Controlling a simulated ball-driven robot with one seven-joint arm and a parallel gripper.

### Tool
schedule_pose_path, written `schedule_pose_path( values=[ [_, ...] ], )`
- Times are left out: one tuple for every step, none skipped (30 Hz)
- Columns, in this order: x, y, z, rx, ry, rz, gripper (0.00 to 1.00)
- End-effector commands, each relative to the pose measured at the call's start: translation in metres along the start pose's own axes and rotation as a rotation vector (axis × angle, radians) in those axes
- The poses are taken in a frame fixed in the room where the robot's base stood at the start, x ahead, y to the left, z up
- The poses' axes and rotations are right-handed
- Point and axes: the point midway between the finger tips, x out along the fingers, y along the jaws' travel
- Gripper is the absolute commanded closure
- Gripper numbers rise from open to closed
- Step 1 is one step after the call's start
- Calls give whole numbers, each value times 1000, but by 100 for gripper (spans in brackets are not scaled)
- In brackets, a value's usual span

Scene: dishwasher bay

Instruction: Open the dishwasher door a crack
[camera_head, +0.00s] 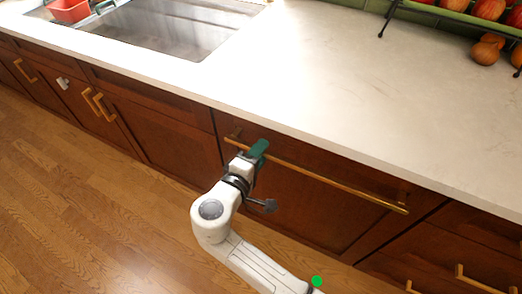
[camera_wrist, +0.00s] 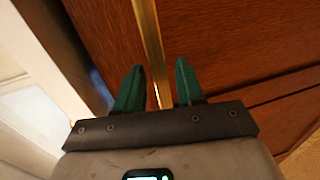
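The dishwasher door (camera_head: 310,212) is a reddish-brown wood panel under the counter. It looks shut, in line with the cabinet fronts. A long gold bar handle (camera_head: 340,184) runs across its upper part. My gripper (camera_head: 258,152), with green fingers, is at the left part of this bar. In the wrist view, my gripper (camera_wrist: 159,75) is open, with a finger on each side of the gold bar (camera_wrist: 149,40). Gaps show between the bar and both fingers. The door's wood (camera_wrist: 225,40) lies behind the fingers. The fingertips are partly hidden in the head view.
A pale countertop (camera_head: 300,85) overhangs the cabinets just above the handle. A steel sink (camera_head: 165,30) and a red container (camera_head: 69,9) are at the upper left. A rack with round fruit (camera_head: 487,8) stands at the upper right. The wood floor (camera_head: 80,200) at left is clear.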

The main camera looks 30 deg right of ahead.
Motion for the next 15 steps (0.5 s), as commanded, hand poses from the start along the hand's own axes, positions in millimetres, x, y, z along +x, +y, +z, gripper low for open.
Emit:
schedule_pose_path(
  values=[
    [4, 0, 0, 0, -1, 0, 62],
    [6, 0, 0, 0, 0, 0, 62],
    [8, 0, 0, 0, 1, 0, 62],
    [9, 0, 0, 0, 1, 0, 62],
    [10, 0, 0, 0, 1, 0, 62],
    [11, 0, 0, 1, 1, 0, 62],
    [11, 0, 0, 1, 1, 0, 62],
    [11, 0, 0, 1, 1, 0, 62],
    [11, 0, 0, 1, 1, 0, 62],
    [11, 0, 0, 1, 1, 0, 62],
    [11, 0, 0, 1, 1, 0, 62],
    [11, 0, 0, 1, 1, 0, 62],
    [11, 0, 0, 1, 1, 0, 62],
    [11, 0, 0, 1, 1, 0, 65],
    [11, 0, 0, 1, 1, 0, 69]
  ],
)
